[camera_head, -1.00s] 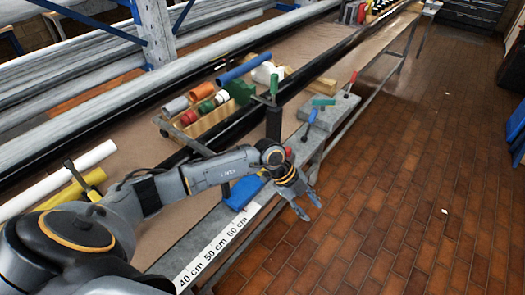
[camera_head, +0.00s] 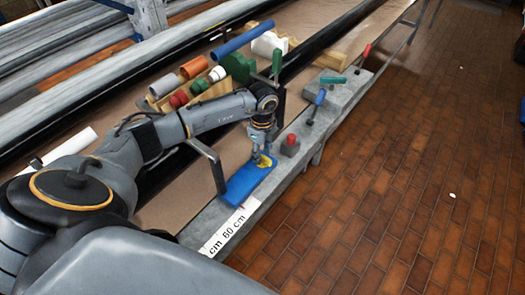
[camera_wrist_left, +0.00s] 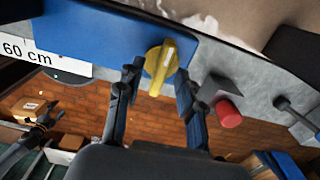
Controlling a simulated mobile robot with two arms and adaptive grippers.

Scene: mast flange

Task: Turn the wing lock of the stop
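The blue stop (camera_head: 240,187) lies flat on the grey rail beside the "60 cm" mark. It also shows in the left wrist view (camera_wrist_left: 100,30). Its yellow wing lock (camera_head: 267,161) sits near the stop's far end; in the left wrist view the wing (camera_wrist_left: 160,62) stands upright to the picture. My left gripper (camera_head: 261,151) points down over the wing lock. In the left wrist view its two fingers (camera_wrist_left: 159,75) are apart, one on each side of the wing, with a small gap visible. A dark claw-like shape at the lower left there may be my right gripper (camera_wrist_left: 40,122).
A grey block with a red button (camera_head: 291,145) stands just past the stop, close to one finger. Coloured pipe pieces lie behind my arm.

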